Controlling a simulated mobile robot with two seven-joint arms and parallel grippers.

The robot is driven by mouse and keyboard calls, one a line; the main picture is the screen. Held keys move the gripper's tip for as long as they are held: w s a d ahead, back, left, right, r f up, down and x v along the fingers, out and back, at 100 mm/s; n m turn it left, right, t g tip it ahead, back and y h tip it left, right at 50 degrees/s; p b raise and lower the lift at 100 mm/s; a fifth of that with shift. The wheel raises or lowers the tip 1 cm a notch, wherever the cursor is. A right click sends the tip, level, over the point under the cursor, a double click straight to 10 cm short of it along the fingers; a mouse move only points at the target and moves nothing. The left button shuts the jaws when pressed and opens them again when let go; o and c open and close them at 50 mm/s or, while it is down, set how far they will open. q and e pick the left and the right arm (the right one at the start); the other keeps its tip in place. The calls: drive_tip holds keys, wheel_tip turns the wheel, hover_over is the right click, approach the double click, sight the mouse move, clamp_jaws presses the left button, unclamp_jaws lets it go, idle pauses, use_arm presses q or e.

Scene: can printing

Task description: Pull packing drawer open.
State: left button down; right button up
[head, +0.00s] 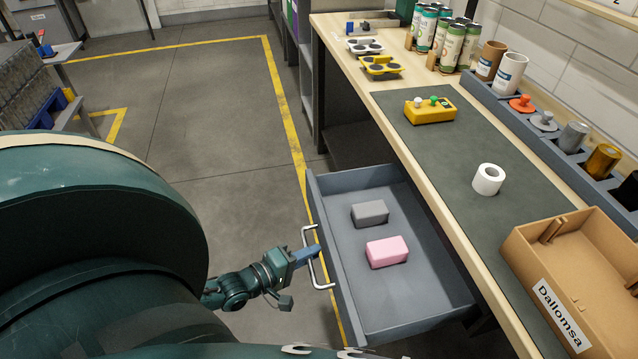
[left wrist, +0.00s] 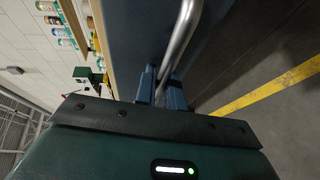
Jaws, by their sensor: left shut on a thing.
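The packing drawer (head: 340,309) is pulled out from under the workbench, and its grey interior shows in the head view. A grey block (head: 370,213) and a pink block (head: 387,252) lie inside it. A silver bar handle (head: 309,262) is on the drawer front. My left gripper (head: 309,254) is shut on the handle. In the left wrist view the two blue fingers (left wrist: 161,88) sit on either side of the handle bar (left wrist: 182,35). My right gripper is not in view.
The workbench (head: 352,69) holds a dark mat, a yellow control box (head: 430,110), a white tape roll (head: 488,179) and a brown box (head: 560,265) labelled Dallomsa. Several cans stand at the back. Floor left of the drawer is clear, with yellow lines.

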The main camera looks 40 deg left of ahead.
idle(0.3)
use_arm(q)
drive_tip(key=c, duration=1.5)
unclamp_jaws()
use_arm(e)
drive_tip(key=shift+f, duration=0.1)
use_arm(q)
drive_tip(key=shift+s, duration=0.15)
drive_tip(key=v, duration=1.3)
drive_tip(key=shift+a, duration=0.1)
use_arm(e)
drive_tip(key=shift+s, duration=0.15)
